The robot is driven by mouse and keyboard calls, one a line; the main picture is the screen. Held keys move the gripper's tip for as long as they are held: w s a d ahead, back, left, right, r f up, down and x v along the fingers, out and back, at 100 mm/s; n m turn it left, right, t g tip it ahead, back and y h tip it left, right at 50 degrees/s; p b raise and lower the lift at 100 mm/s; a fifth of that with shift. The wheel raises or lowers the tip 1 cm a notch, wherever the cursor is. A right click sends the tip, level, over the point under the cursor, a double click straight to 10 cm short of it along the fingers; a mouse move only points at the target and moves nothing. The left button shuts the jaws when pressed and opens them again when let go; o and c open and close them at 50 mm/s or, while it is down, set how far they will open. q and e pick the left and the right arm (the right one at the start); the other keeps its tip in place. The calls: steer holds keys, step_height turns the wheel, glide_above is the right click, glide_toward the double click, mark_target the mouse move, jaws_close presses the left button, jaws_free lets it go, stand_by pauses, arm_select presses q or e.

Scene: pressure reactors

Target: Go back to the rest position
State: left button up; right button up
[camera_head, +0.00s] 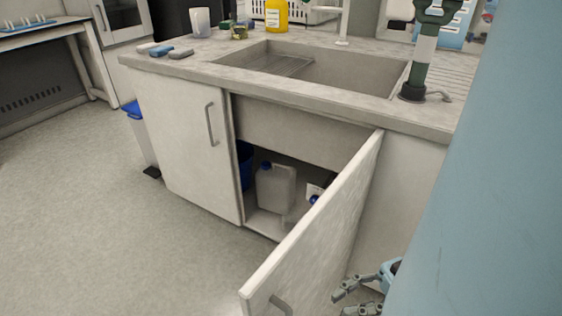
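My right gripper (341,298) shows at the bottom right. Its two grey fingers are apart with nothing between them. It is beside the open cabinet door (325,222), on the door's right; I cannot tell if they touch. The door stands swung out from the sink cabinet, with its handle (281,304) low near the bottom edge. My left gripper is out of view.
Inside the cabinet are a whitish canister (276,188) and a blue bucket (245,165). The left cabinet door (190,140) is shut. Above is a counter with a sink (325,72). A blue-lidded bin (140,135) stands left. The floor (90,230) at left is clear.

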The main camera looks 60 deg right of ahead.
steer(key=shift+v, duration=0.9)
steer(key=w+d+f+m+g+h, duration=0.1)
steer(key=w+d+f+m+h, duration=0.15)
steer(key=f+h, duration=0.5)
steer(key=w+d+f+m+g+h, duration=0.1)
steer(key=f+m+h, duration=0.35)
steer(key=f, duration=0.65)
steer(key=s+a+f+m+g+h, duration=0.2)
steer(key=s+a+f+g, duration=0.3)
steer(key=s+f+g, duration=0.4)
steer(key=s, duration=0.3)
steer(key=shift+a+f+m+h, duration=0.25)
steer(key=shift+f+m+h, duration=0.05)
steer(key=shift+f, duration=0.05)
steer(key=shift+s, duration=0.15)
